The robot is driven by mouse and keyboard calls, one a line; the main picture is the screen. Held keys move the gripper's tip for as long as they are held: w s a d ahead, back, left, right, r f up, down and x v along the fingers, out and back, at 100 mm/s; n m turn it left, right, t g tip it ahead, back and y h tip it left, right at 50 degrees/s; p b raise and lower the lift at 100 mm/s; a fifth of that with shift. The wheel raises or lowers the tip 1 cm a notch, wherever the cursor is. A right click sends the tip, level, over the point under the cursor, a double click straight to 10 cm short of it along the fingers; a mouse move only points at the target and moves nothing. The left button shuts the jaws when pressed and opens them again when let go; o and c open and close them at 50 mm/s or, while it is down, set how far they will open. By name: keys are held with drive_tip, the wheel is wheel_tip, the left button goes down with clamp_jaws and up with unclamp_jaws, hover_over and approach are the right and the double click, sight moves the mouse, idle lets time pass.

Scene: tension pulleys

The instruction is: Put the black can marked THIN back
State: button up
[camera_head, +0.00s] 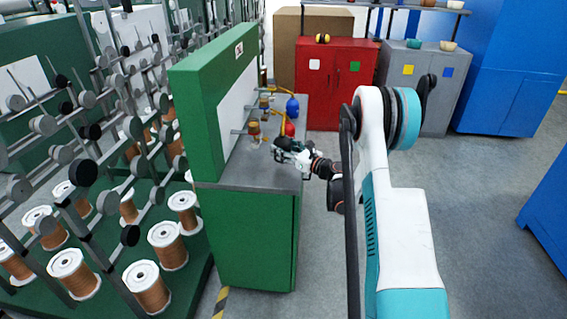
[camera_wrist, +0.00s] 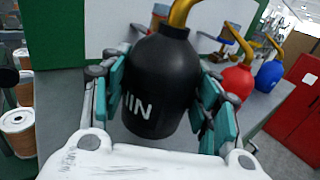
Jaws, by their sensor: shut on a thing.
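The black can (camera_wrist: 157,85) has a brass spout and white lettering, of which "IIN" shows in the wrist view. My gripper (camera_wrist: 165,110) is shut on the can, with teal finger pads on both its sides. The can is upright, close to the grey bench top; I cannot tell if it touches it. In the head view my gripper (camera_head: 290,150) is over the grey bench top (camera_head: 258,170) of the green cabinet, and the black can is hard to make out there.
A red can (camera_wrist: 236,82) and a blue can (camera_wrist: 269,75) stand to the right on the bench. Copper spools (camera_head: 254,130) are on the green panel behind. A red cabinet (camera_head: 325,90) stands further back. Wire spool racks (camera_head: 100,190) fill the left.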

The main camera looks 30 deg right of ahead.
drive_tip(key=shift+f+b, duration=0.85)
drive_tip(key=shift+f, duration=1.5)
drive_tip(key=shift+r, duration=0.1)
drive_tip(key=o, duration=1.4)
drive_tip(key=shift+c, duration=0.2)
